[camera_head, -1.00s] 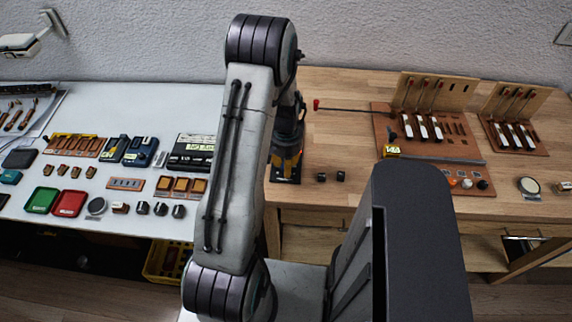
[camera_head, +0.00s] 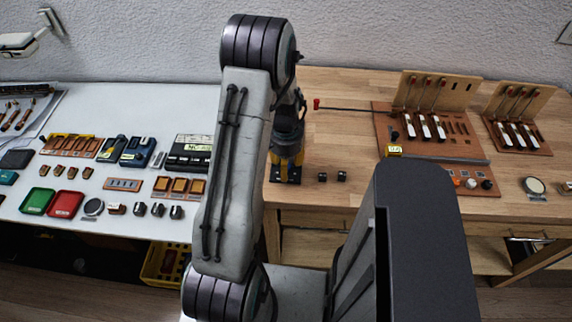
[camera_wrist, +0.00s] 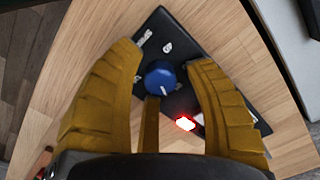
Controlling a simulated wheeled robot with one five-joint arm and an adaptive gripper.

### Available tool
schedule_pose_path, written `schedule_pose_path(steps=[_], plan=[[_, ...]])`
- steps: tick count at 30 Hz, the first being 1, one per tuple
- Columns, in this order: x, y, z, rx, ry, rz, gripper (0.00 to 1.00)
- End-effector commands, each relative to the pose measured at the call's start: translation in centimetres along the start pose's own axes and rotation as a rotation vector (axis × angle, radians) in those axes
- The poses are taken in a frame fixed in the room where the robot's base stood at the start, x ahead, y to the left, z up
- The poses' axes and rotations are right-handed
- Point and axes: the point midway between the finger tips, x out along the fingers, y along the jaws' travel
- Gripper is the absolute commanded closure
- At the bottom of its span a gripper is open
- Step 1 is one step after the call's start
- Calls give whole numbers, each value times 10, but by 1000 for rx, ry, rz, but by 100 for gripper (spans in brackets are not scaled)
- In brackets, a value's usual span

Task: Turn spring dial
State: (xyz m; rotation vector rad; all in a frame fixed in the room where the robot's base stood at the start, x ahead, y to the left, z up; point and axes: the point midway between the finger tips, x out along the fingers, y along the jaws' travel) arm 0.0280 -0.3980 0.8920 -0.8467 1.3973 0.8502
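A round blue dial (camera_wrist: 160,74) with a white pointer mark sits on a black plate (camera_wrist: 181,45) with white markings, in the wrist view. In the head view my gripper (camera_head: 286,165) points down over the black plate (camera_head: 284,180) near the front left of the wooden bench. The dial is hidden there. A lit red-and-white spot (camera_wrist: 186,123) shows on the plate near the right finger.
Two small black knobs (camera_head: 332,176) stand just right of the plate. A red-tipped rod (camera_head: 345,107) lies behind them. A brown board with key levers (camera_head: 430,150) is farther right. The white table (camera_head: 75,231) at left holds several boxes and trays.

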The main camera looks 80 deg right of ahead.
Motion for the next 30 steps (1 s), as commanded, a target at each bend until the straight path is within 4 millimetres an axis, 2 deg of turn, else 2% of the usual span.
schedule_pose_path(steps=[8,14,30], plan=[[-1,0,-1,0,2,-1,47],[-14,-1,-2,0,5,-2,47],[-99,0,-1,0,5,-2,47]])
